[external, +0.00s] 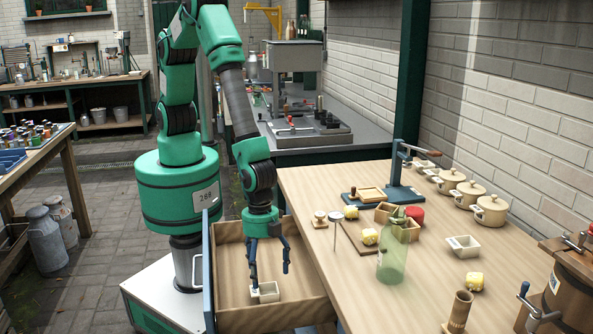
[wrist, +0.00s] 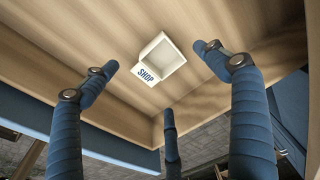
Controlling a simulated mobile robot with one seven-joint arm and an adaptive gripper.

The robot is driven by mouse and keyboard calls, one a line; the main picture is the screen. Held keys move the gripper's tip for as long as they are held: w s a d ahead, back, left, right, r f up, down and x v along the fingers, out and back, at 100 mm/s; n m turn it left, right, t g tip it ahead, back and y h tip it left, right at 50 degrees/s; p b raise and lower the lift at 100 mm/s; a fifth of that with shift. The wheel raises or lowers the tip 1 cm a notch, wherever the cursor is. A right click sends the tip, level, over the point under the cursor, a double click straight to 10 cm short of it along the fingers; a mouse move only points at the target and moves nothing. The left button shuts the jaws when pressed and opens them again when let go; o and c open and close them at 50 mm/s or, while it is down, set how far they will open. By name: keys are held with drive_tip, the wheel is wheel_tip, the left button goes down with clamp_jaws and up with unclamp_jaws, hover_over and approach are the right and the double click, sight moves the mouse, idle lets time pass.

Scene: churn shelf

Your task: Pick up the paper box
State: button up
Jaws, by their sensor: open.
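The paper box is a small open white box (external: 265,292) lying in the open wooden drawer (external: 233,258). In the wrist view the box (wrist: 154,66) shows dark "SHOP" lettering on one side and an empty inside. My gripper (external: 267,277) reaches down into the drawer with its blue fingers spread.
The drawer walls stand close around my gripper. On the wooden table (external: 400,293) to the right are a green glass bottle (external: 391,258), a similar white box (external: 463,246), yellow-and-white lumps (external: 474,281), a bamboo cup (external: 459,308) and several lidded pots (external: 490,210).

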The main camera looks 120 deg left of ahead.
sight(264, 284)
drive_tip(key=shift+f, duration=0.15)
drive_tip(key=shift+d+f+b, duration=0.15)
drive_tip(key=shift+f+b, duration=0.3)
drive_tip(key=shift+f, duration=0.8)
drive_tip(key=shift+d+f+b, duration=0.1)
drive_tip(key=shift+f+b, duration=0.3)
drive_tip(key=shift+f, duration=0.85)
drive_tip(key=c, duration=1.2)
